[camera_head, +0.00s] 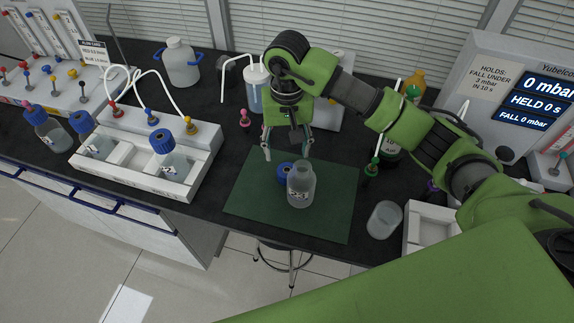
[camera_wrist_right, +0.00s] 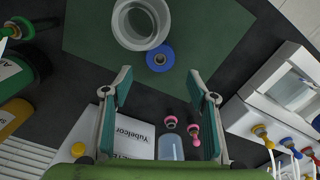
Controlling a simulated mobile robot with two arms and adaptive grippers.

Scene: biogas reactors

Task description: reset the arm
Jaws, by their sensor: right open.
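My right gripper (camera_head: 288,155) is open and empty above the far edge of the green mat (camera_head: 335,215), its fingers pointing down. It also shows open in the right wrist view (camera_wrist_right: 158,76), with nothing between its fingers. An uncapped clear bottle (camera_head: 301,186) stands upright on the mat, just in front of the gripper and apart from it. A blue cap (camera_head: 284,174) lies beside the bottle. The wrist view shows the bottle (camera_wrist_right: 141,24) and the cap (camera_wrist_right: 160,58) beyond the fingertips. My left gripper is in neither view.
A white rack (camera_head: 185,191) with blue-capped bottles stands left. A bottle with tubing (camera_head: 257,88) stands behind the gripper. A green-topped bottle (camera_head: 390,150), a clear cup (camera_head: 384,220) and a white tray (camera_head: 430,222) are right. A pressure display (camera_head: 530,100) stands back right.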

